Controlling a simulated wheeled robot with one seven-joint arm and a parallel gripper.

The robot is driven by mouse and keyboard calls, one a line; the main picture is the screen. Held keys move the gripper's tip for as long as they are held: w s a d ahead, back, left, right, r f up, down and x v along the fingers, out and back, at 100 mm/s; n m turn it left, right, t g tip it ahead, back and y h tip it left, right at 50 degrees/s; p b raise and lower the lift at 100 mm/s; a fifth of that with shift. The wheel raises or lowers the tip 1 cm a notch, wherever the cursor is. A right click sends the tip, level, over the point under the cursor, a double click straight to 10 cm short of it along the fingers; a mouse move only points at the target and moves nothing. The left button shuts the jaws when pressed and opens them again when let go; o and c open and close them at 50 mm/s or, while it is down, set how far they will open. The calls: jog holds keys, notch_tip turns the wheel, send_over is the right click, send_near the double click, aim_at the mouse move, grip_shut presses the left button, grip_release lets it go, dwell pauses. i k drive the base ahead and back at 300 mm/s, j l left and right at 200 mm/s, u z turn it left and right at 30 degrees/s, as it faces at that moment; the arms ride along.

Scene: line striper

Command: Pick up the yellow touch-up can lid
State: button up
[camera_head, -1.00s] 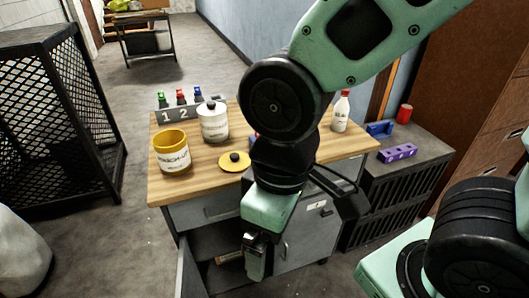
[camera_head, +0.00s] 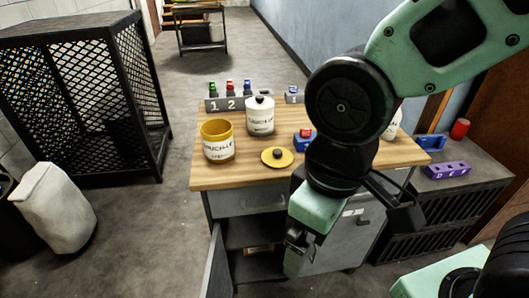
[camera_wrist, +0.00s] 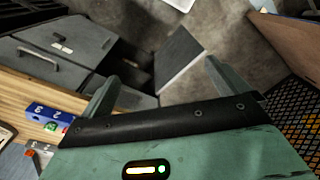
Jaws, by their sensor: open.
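The yellow touch-up can lid (camera_head: 277,158) lies flat on the wooden bench top, with a dark knob at its middle. The open yellow can (camera_head: 217,143) stands to its left. My gripper (camera_head: 296,248) is open and empty in front of the bench, lower than the top and to the right of the lid. In the wrist view my gripper's two fingers (camera_wrist: 158,80) stand wide apart with nothing between them. The lid is not visible in the wrist view.
A white lidded can (camera_head: 260,117) stands behind the lid. A blue block with a red top (camera_head: 304,140) is right of it. The cabinet's lower door (camera_head: 217,262) hangs open. A black mesh cage (camera_head: 75,110) stands left; floor between is clear.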

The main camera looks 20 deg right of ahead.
aim_at(278, 157)
jog(key=i+l+u, duration=0.1)
jog(key=u, duration=0.4)
jog(key=l+u, duration=0.65)
jog(key=u, duration=0.3)
